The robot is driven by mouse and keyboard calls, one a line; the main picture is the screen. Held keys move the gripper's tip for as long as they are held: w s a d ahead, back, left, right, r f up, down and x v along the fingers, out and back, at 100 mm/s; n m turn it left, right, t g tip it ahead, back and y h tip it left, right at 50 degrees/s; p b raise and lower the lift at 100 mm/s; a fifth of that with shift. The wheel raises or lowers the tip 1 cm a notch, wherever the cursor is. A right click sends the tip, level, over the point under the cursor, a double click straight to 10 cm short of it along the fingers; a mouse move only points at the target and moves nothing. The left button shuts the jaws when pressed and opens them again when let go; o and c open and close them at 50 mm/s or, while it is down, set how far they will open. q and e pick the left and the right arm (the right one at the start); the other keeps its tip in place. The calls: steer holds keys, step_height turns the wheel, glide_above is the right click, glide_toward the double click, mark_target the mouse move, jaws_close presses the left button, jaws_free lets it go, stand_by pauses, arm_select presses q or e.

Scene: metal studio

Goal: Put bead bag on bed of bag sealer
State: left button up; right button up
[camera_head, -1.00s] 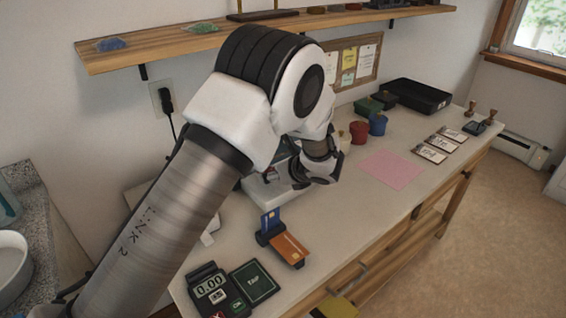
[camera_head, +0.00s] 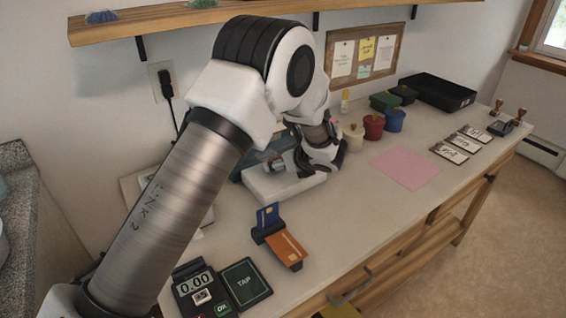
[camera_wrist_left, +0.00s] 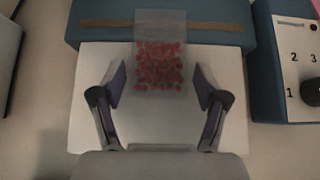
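The bead bag (camera_wrist_left: 160,66), a clear bag with red beads in its lower part, lies flat at the bag sealer. Its clear upper end lies across the tan strip of the sealer's blue bar (camera_wrist_left: 98,36). The beaded part is over the white bed (camera_wrist_left: 92,62), which also shows in the head view (camera_head: 290,187). My left gripper (camera_wrist_left: 160,72) is open, with one finger on each side of the bag and a gap on both sides. In the head view my left gripper (camera_head: 322,160) is over the sealer and the bag cannot be made out. My right gripper is not in view.
A dial panel (camera_wrist_left: 300,60) is right of the bed. A card holder with an orange card (camera_head: 286,250) and a payment terminal (camera_head: 195,288) stand in front. Lidded pots (camera_head: 373,127), a pink sheet (camera_head: 405,168) and a black tray (camera_head: 438,92) are to the right. A shelf runs above.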

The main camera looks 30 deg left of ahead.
arm_select(q)
steer(key=shift+d, duration=0.15)
steer(key=shift+r, duration=0.15)
steer(key=shift+r, duration=0.15)
steer(key=p+v, duration=0.1)
steer(key=v, duration=1)
steer(key=shift+d+r, duration=0.2)
steer(key=shift+d, duration=0.15)
steer(key=shift+s+f, duration=0.1)
steer(key=shift+s, duration=0.05)
